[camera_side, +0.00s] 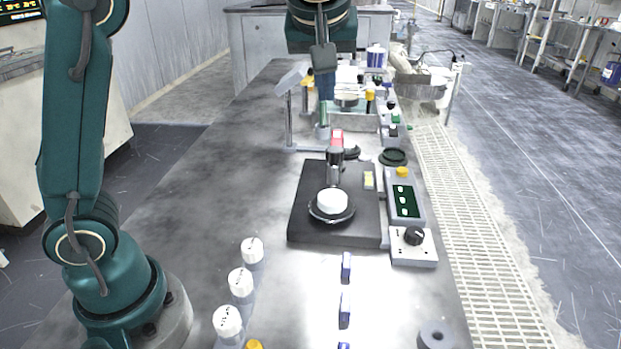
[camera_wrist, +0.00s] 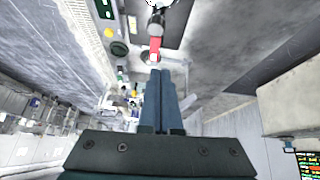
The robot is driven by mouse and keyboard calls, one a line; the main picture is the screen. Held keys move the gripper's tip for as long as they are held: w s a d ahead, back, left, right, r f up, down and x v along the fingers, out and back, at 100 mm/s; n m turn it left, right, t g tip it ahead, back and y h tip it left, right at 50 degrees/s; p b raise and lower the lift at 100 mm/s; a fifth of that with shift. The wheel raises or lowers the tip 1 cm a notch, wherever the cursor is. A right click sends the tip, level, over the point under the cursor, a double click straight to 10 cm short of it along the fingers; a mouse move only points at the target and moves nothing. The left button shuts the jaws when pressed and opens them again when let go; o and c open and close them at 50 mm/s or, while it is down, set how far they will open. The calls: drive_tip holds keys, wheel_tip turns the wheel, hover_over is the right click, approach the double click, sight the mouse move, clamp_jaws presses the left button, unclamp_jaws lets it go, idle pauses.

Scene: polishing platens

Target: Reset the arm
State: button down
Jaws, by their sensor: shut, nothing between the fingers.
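My gripper (camera_side: 326,97) hangs above the far half of the bench, pointing down. In the wrist view its two blue-grey fingers (camera_wrist: 160,75) lie together, shut and empty. Below and nearer the side camera is a black polishing base (camera_side: 302,222). On it is a dark round platen (camera_side: 330,216) with a white round piece (camera_side: 332,199) on top. A grey cylinder with a red part (camera_side: 337,138) stands behind the platen. The red part also shows ahead of the fingertips in the wrist view (camera_wrist: 155,45). The gripper appears apart from these things.
A control box with a green display (camera_side: 404,201) and a box with a black knob (camera_side: 414,237) stand right of the base. Several white-capped bottles (camera_side: 240,283) line the near left. Small blue items (camera_side: 345,306) lie in front. Bottles and equipment crowd the far end. The left bench is clear.

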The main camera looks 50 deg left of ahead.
drive_tip(key=s+m+h, duration=0.2)
drive_tip(key=s+m, duration=0.1)
drive_tip(key=s, duration=0.8)
drive_tip(key=s+d+f+m+h, duration=0.2)
drive_tip(key=s+d+f+m, duration=0.2)
drive_tip(key=f, duration=0.6)
drive_tip(key=s+m, duration=0.2)
drive_tip(key=s, duration=0.1)
drive_tip(key=shift+s+t, duration=0.25)
drive_tip(key=shift+t, duration=0.05)
